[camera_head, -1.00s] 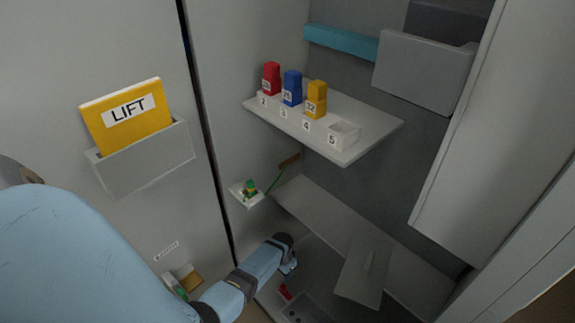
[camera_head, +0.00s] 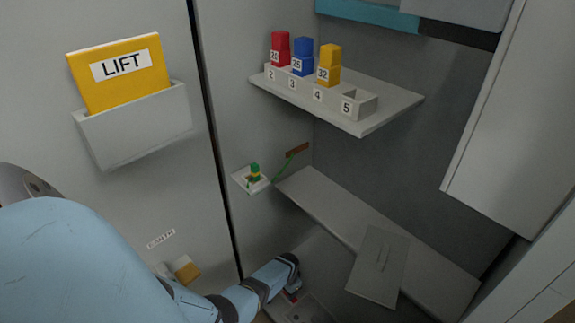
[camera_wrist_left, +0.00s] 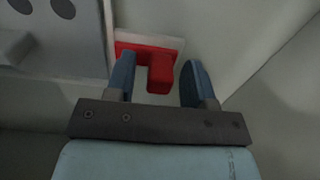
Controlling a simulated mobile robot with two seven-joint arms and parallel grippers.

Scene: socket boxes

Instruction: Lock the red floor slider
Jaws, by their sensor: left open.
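The red floor slider (camera_wrist_left: 160,72) is a red bar with a block-shaped handle on a white plate in the left wrist view. In the head view only a small red bit of it (camera_head: 292,297) shows low in the picture, partly hidden by my left gripper. My left gripper (camera_wrist_left: 157,75) is open, with one blue finger on each side of the red handle. The handle stands between the fingers with a visible gap on the right; contact on the left is unclear. My right gripper is in neither view.
A grey panel with holes (camera_wrist_left: 55,30) lies beside the slider. Above are a shelf (camera_head: 390,103) with red, blue and yellow blocks, a small white ledge (camera_head: 241,179) with a green-yellow figure, and a long grey lower shelf (camera_head: 330,205). A LIFT card holder (camera_head: 140,130) is on the left wall.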

